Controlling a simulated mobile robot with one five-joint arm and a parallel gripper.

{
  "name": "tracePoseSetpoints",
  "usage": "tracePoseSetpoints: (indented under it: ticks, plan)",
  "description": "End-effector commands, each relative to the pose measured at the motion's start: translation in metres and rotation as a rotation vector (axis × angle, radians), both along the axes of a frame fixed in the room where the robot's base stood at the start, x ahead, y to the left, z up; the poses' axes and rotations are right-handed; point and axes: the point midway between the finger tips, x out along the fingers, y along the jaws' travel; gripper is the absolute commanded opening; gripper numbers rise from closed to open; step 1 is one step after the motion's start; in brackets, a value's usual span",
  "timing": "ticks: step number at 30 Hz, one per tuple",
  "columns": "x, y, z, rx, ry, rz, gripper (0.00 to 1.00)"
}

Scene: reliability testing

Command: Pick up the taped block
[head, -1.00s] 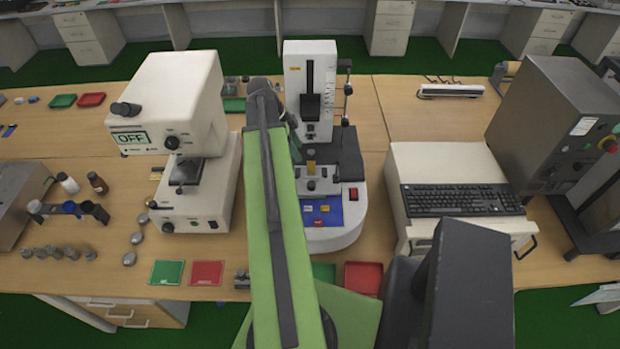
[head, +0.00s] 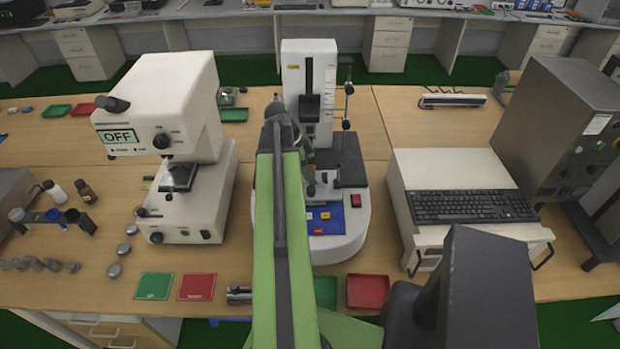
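The testing machine (head: 308,110) stands on the wooden bench behind my green arm. It has a white upright column, a rounded base and a blue panel (head: 338,218). I cannot make out the taped block; my arm and gripper cover the left and middle of the machine's work area. My gripper (head: 312,188) shows only in part, small and dark, pointing down over the machine's base just right of my arm. Its fingertips are too small and covered to tell whether they are open or shut, or whether they touch anything.
A cream instrument (head: 165,105) marked OFF stands close on the left. A white unit with a keyboard (head: 470,206) and a dark grey cabinet (head: 560,125) stand on the right. Green (head: 153,286) and red (head: 197,287) mats and a red tray (head: 368,291) lie along the front edge.

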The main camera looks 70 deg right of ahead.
Motion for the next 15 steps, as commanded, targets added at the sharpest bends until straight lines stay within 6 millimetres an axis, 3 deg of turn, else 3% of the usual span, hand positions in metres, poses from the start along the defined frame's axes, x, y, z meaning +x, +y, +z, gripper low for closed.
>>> tracePoseSetpoints:
  ticks: [2, 11, 15]
  plan:
    - [0.0002, 0.0001, 0.0006, 0.0, 0.0, 0.0, 0.4]
    - [0.0007, 0.0004, 0.0005, 0.0, 0.0, 0.001, 0.01]
    - [0.0009, 0.0004, 0.0005, 0.0, 0.0, 0.001, 0.0]
